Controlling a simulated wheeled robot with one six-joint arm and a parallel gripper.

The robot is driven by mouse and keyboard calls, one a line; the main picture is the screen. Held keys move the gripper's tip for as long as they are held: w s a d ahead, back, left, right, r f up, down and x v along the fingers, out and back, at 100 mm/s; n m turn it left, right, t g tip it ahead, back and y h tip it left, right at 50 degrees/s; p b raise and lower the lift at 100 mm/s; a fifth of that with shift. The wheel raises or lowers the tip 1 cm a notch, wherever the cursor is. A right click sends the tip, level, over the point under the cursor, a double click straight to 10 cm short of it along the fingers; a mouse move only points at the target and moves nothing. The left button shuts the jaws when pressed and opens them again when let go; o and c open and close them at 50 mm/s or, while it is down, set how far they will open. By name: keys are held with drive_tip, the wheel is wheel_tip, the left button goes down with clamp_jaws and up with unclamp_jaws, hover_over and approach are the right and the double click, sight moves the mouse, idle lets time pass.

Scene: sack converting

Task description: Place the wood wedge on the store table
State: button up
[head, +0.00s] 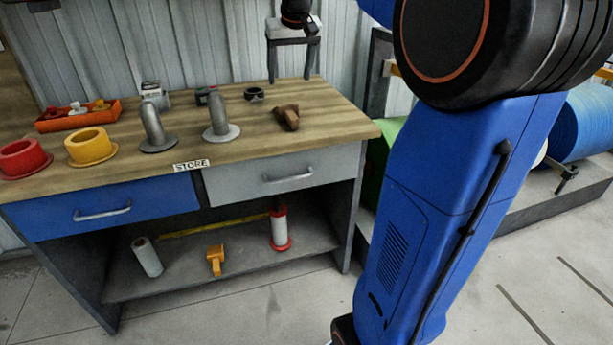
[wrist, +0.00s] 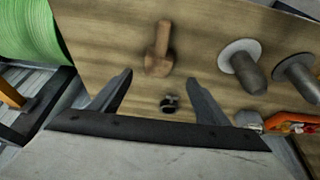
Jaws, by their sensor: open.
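The wood wedge (head: 288,117), a small brown piece with a narrow end and a thicker block end, lies on the store table (head: 340,125) toward its right side. It also shows in the wrist view (wrist: 158,58), just beyond my fingertips and roughly centred between them. My gripper (head: 291,78) is open and empty over the back of the table, behind the wedge in the head view. Its two fingers show apart in the wrist view (wrist: 159,76). The wedge is not touched by them.
A small black item (head: 254,93) lies near the wedge; it shows between my fingers in the wrist view (wrist: 169,103). Two grey posts on round bases (head: 219,118) (head: 156,130) stand to the left. Red (head: 22,158) and yellow (head: 90,146) flanged rings and an orange tray (head: 78,121) are farther left.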

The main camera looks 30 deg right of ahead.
drive_tip(key=s+a+f+n, duration=0.1)
drive_tip(key=s+a+f, duration=0.2)
drive_tip(key=s+a, duration=0.35)
drive_tip(key=s+a+f+n, duration=0.1)
drive_tip(key=s+a+f, duration=0.25)
drive_tip(key=s, duration=0.65)
drive_tip(key=s+a+f, duration=0.2)
drive_tip(key=s+f, duration=0.5)
drive_tip(key=s, duration=0.1)
drive_tip(key=s+a+f+n+y, duration=0.1)
drive_tip(key=s+a+f, duration=0.2)
drive_tip(key=s+f, duration=0.4)
drive_tip(key=shift+s+a+f+t, duration=0.15)
drive_tip(key=shift+s+f+t, duration=0.15)
drive_tip(key=shift+s, duration=0.4)
